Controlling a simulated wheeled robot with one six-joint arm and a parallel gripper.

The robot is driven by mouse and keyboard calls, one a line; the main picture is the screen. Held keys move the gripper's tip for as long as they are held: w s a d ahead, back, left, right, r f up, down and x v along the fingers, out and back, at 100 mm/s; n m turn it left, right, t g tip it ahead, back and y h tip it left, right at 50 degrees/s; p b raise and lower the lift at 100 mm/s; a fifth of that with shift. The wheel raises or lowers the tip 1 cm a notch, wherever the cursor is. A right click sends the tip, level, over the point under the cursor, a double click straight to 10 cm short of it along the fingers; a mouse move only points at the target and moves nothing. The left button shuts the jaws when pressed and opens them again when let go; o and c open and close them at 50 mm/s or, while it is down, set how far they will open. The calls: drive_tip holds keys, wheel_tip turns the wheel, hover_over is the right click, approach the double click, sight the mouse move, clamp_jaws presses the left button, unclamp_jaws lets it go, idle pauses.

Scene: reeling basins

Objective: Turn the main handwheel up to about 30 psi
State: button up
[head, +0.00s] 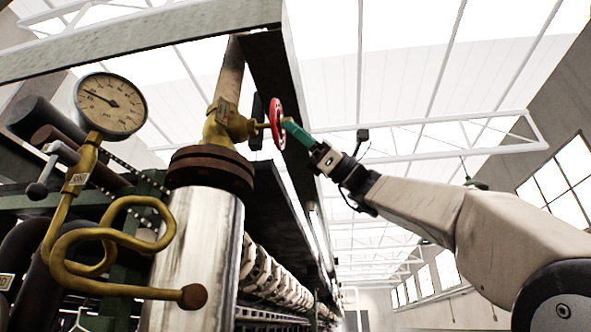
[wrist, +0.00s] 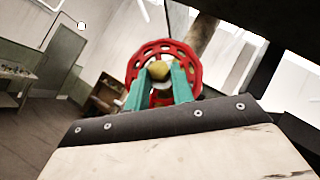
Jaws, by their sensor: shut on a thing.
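The red handwheel (head: 277,124) stands edge-on at the end of a brass valve (head: 228,124) above the steel cylinder. In the wrist view the handwheel (wrist: 163,68) faces me, with a yellow-brown hub at its middle. My gripper (head: 290,127) reaches it from the right, its green fingers shut on the handwheel near the hub. In the wrist view my gripper (wrist: 160,84) has one finger on each side of the hub. The round pressure gauge (head: 110,104) is at the left; its dark needle points to the upper left. Its numbers are too small to read.
A coiled brass pipe (head: 112,238) runs below the gauge to the steel cylinder (head: 190,255). A dark beam (head: 270,75) passes close behind the handwheel. A small lever with a ball knob (head: 38,190) is at the left.

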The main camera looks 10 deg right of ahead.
drive_tip(key=shift+w+d+r+n+g+h, duration=0.1)
drive_tip(key=shift+n+g+h, duration=0.4)
drive_tip(key=shift+n, duration=0.35)
drive_tip(key=shift+w+r+n+g+h, duration=0.1)
drive_tip(key=shift+n+g+h, duration=0.3)
drive_tip(key=shift+n+g, duration=0.35)
drive_tip(key=shift+n+h, duration=0.5)
drive_tip(key=shift+n, duration=0.2)
drive_tip(key=o, duration=1)
drive_tip(key=shift+d, duration=0.1)
drive_tip(key=v, duration=0.7)
drive_tip(key=shift+w+d+f, duration=0.15)
drive_tip(key=shift+d, duration=0.1)
